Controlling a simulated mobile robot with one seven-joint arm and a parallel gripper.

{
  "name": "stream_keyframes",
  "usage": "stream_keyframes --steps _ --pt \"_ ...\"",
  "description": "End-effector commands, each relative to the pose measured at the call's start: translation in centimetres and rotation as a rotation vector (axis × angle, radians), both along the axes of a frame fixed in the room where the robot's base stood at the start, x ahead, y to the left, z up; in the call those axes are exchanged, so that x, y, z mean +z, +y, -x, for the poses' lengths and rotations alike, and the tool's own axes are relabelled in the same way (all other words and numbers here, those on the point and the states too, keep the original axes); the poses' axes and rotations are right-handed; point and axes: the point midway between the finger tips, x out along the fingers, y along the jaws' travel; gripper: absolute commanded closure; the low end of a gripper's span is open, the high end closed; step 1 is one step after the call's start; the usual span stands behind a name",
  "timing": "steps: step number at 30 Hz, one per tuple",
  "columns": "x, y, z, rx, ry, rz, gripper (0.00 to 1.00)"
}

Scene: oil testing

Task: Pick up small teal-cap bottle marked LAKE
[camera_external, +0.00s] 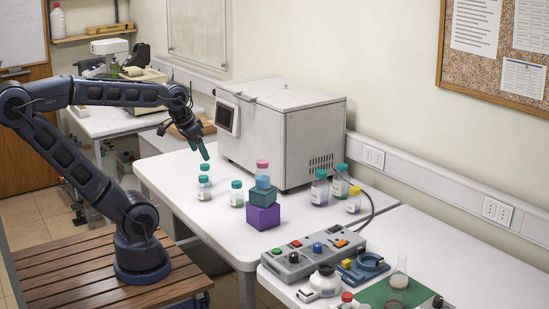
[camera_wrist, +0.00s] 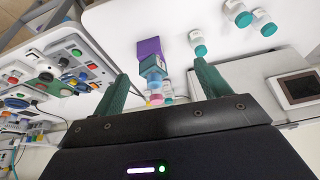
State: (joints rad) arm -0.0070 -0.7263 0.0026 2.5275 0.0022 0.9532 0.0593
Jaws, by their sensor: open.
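Several white-labelled bottles with teal caps stand on the white table; their labels are too small to read, so I cannot tell which is marked LAKE. Two larger teal-cap bottles (camera_external: 320,189) stand right of the machine's front. In the wrist view, three teal-cap bottles (camera_wrist: 198,44) show at the upper right. My gripper (camera_external: 203,150) is open and empty, above and behind the left bottles; its green fingers (camera_wrist: 161,68) also show in the wrist view.
A pink-cap bottle (camera_external: 262,176) stands on a teal block (camera_external: 263,196) atop a purple block (camera_external: 262,217). The grey machine (camera_external: 282,130) stands close behind. A yellow-cap bottle (camera_external: 354,201) and a button panel (camera_external: 312,255) are to the right. The table's front left is clear.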

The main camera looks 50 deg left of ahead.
Motion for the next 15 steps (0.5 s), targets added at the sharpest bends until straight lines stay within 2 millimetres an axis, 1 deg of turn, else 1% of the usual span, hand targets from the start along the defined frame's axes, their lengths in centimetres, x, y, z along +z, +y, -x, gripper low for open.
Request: stream_keyframes --steps 8,15 --pt "-1.4 1.6 -4.9 -0.255 0.089 -0.112 0.24" --pt "-3.6 3.5 -9.3 -0.516 0.167 -0.192 0.24"
